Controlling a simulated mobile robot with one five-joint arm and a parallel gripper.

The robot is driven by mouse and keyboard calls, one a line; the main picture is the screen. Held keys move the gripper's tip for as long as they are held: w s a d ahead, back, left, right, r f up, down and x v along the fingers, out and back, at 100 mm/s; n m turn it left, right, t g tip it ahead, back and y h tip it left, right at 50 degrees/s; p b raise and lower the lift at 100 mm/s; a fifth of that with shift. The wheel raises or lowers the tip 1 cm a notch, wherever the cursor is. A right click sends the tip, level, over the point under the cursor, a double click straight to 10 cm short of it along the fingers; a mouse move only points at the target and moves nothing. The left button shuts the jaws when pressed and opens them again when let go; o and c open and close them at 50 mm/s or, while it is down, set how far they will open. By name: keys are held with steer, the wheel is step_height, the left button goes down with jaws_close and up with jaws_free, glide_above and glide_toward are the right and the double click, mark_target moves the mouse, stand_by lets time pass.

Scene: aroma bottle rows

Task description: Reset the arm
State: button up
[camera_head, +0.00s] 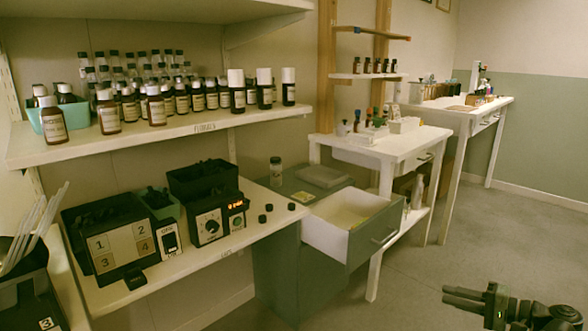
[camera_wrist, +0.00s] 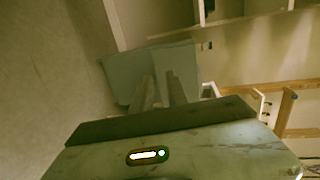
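My gripper (camera_head: 447,295) is at the lower right of the head view, over the grey floor and apart from the furniture. Its two dark fingers point left, with a narrow gap between them. In the wrist view the fingers (camera_wrist: 158,78) also stand a little apart, with nothing between them. A grey-green surface lies beyond the fingertips there. The gripper is empty.
A white drawer (camera_head: 340,228) stands pulled out of the grey-green cabinet. A shelf (camera_head: 190,130) holds many brown bottles. Below, a counter (camera_head: 250,235) carries a numbered black box (camera_head: 112,240) and a device with dials (camera_head: 212,222). White tables (camera_head: 400,150) stand behind. The floor (camera_head: 420,265) is clear.

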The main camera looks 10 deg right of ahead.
steer(key=w+a+n+g+y+p, duration=0.2)
steer(key=w+a+n+g, duration=0.3)
steer(key=a, duration=0.8)
steer(key=w+a+n+g+y+p, duration=0.15)
steer(key=w+a, duration=0.55)
steer(key=a, duration=0.7)
steer(key=s+a+f+n+g+h+p, duration=0.2)
steer(key=a+f+g+h, duration=0.15)
steer(key=a, duration=0.65)
steer(key=s+a+f+n+g+h+p, duration=0.25)
steer(key=a+f+h, duration=0.2)
steer(key=a, duration=0.45)
steer(key=d+f+h, duration=0.3)
steer(key=d+h, duration=0.2)
steer(key=d, duration=0.3)
step_height(320, 180, up, 38)
steer(key=p, duration=3.8)
steer(key=shift+w, duration=0.35)
steer(key=shift+w, duration=0.1)
